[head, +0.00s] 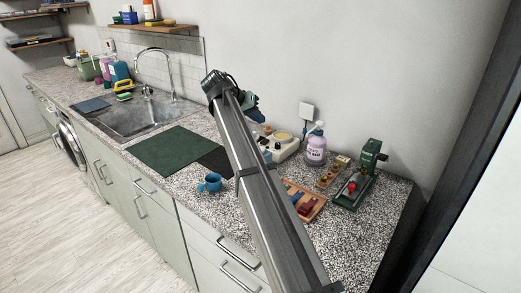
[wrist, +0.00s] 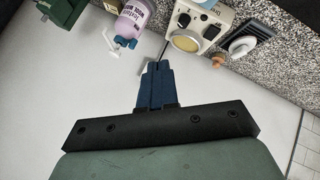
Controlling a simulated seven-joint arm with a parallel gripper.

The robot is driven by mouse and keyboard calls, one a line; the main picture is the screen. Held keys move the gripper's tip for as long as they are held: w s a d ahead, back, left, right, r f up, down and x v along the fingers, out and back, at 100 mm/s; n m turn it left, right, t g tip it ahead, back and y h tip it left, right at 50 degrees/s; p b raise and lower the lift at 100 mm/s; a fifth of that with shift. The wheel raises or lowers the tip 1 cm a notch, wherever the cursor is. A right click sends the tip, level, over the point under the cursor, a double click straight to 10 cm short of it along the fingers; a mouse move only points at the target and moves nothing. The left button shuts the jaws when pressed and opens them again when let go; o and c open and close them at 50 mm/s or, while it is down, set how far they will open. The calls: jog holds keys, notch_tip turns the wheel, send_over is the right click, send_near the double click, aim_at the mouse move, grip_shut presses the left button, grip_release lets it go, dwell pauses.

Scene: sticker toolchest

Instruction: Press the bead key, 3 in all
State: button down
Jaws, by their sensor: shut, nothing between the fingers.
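A cream device (wrist: 205,22) with a round yellow pad (wrist: 186,42) and dark knobs is at the top of the wrist view. In the head view the device (head: 289,150) is partly behind my arm. No part of it can be made out for certain as the bead key. My gripper (wrist: 155,66) is shut and empty, its blue fingertips appearing below and left of the yellow pad in the wrist view. No contact with the device shows. In the head view my gripper is mostly hidden behind the arm's end.
A lilac pump bottle (head: 316,148) stands right of the device. A green machine with a red knob (head: 351,186), a strip of small yellowish pieces (head: 329,176) and a tray of blocks (head: 288,185) are further right. A blue mug (head: 210,182) and dark mat (head: 165,152) lie left.

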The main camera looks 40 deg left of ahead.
jog(key=shift+f, duration=4.3)
jog(key=shift+f, duration=0.9)
jog(key=shift+r, duration=0.9)
jog(key=shift+r, duration=2.55)
